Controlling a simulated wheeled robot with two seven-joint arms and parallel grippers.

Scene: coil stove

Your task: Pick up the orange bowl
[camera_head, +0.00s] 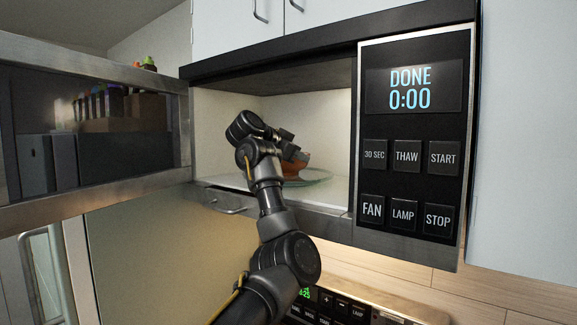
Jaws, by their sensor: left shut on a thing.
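The orange bowl (293,168) is inside the open microwave, over the glass turntable (318,179). My left gripper (290,152) reaches into the microwave and is shut on the bowl. The wrist and fingers hide much of the bowl's left side. I cannot tell whether the bowl touches the turntable or is slightly above it. My right gripper is not in view.
The microwave door (95,198) stands open to the left. The control panel (410,145) on the right reads "DONE 0:00". White cabinets (330,18) are above, and a stove panel (335,302) is below. The cavity has free room beside the bowl.

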